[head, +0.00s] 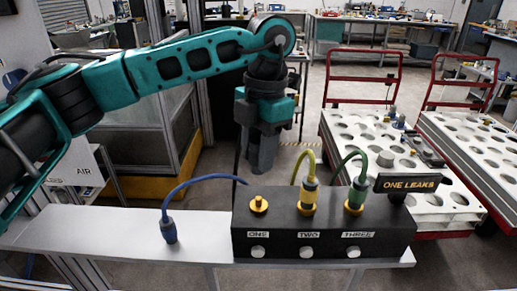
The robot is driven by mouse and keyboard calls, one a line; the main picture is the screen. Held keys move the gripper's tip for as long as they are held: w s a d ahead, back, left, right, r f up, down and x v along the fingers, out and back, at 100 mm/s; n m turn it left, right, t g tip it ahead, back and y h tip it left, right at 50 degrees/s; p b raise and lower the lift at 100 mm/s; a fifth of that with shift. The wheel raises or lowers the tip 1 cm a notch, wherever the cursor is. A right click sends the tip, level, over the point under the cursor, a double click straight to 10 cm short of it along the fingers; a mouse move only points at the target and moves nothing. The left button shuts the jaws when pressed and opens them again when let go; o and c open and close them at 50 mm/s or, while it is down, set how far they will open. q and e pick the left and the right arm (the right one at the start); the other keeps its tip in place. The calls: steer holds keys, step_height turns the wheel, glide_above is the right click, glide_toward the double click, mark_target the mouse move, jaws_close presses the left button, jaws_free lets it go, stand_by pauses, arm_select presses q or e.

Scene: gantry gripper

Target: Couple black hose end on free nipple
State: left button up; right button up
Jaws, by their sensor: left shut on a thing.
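My left gripper (262,160) hangs pointing down above and behind the black valve box. It is shut on the black hose end, which is hard to tell apart from the dark fingers. A thin black hose (238,152) runs down beside the gripper to behind the box. The free brass nipple (258,205) stands upright on the box above label ONE, in front of and below the gripper, with clear space between them. My right gripper is out of view.
The black box (290,240) sits on a white bench (110,232). A yellow hose end (308,195) is on TWO, a green one (356,197) on THREE. A blue hose end (168,231) stands on the bench at left. A sign (407,184) reads ONE LEAKS.

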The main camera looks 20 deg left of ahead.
arm_select(q)
steer(key=shift+f, duration=0.15)
steer(key=b, duration=0.4)
glide_above(258, 198)
steer(key=shift+w+f, duration=0.1)
steer(key=shift+f, duration=2.7)
steer(key=shift+f+b, duration=1.15)
steer(key=shift+f, duration=0.45)
steer(key=o, duration=1.1)
steer(key=shift+c, duration=0.2)
steer(key=shift+r, duration=0.1)
steer(key=r, duration=0.4)
steer(key=w+r, duration=0.1)
steer(key=r, duration=0.3)
steer(key=d+r+p, duration=0.1)
steer(key=r, duration=0.3)
steer(key=shift+w+r, duration=0.15)
steer(key=shift+r, duration=0.25)
